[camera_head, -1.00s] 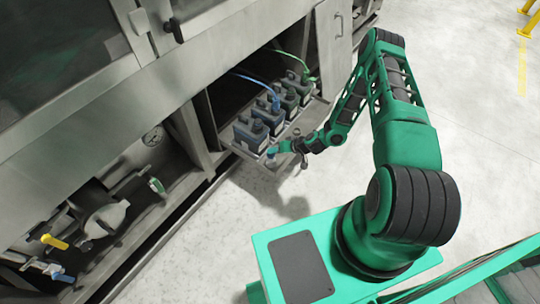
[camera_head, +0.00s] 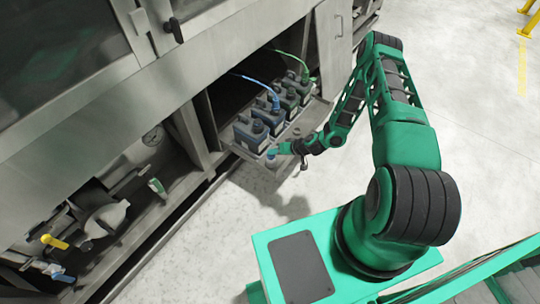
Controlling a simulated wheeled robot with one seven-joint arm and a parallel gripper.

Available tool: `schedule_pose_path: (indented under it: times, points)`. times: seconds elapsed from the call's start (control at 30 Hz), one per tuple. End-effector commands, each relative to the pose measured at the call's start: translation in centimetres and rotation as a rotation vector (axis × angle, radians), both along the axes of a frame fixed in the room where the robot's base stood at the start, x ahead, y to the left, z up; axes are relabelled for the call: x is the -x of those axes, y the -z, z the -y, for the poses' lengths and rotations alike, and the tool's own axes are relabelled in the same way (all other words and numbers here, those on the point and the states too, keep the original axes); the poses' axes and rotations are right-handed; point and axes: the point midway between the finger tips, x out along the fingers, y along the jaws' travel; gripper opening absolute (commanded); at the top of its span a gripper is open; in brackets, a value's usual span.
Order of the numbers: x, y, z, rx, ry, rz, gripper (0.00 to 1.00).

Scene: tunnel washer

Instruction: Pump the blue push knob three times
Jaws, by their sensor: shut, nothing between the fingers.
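The blue push knob (camera_head: 271,155) is small and sits at the front left corner of the pull-out tray (camera_head: 245,152) under the washer. I cannot tell from this view whether the fingertips touch the knob.
Several dark canisters (camera_head: 252,135) stand on the tray behind the knob, with a blue hose (camera_head: 258,83) and a green hose (camera_head: 290,58). A cabinet door (camera_head: 333,40) stands behind. The pale floor (camera_head: 240,210) in front is clear.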

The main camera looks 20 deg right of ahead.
Motion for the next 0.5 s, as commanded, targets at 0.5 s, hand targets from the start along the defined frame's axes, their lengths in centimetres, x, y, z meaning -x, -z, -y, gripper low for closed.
schedule_pose_path:
  times: [0.5]
  points:
    - [0.07, 0.63, 0.00, 0.001, -0.001, -0.002, 0.00]
